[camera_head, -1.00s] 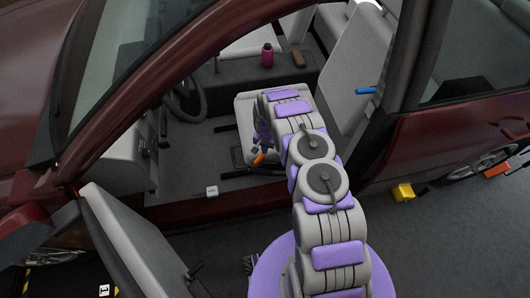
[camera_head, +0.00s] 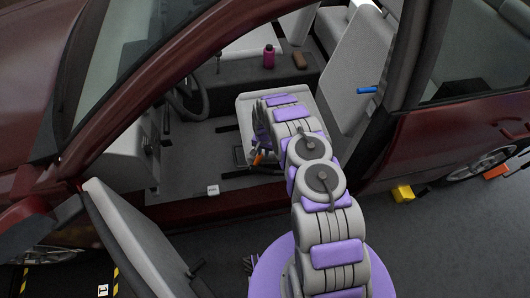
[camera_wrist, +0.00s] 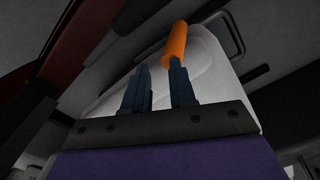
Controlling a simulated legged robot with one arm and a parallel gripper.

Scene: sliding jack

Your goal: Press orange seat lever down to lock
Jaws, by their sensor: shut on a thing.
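The orange seat lever (camera_head: 258,159) is beside the light grey seat (camera_head: 245,107) inside the open car. Its orange grip (camera_wrist: 176,44) shows at the tip of the right finger in the wrist view. In the head view my arm reaches through the door opening, and my wrist hides part of the seat and most of my fingers. How far down the lever is cannot be told.
The dark red door frame and pillar (camera_head: 395,125) stand close right of my arm. The open door (camera_head: 130,235) is at the lower left. A steering wheel (camera_head: 190,97), pink bottle (camera_head: 268,57) and blue handle (camera_head: 368,90) are around the seat. Yellow block (camera_head: 402,193) lies outside.

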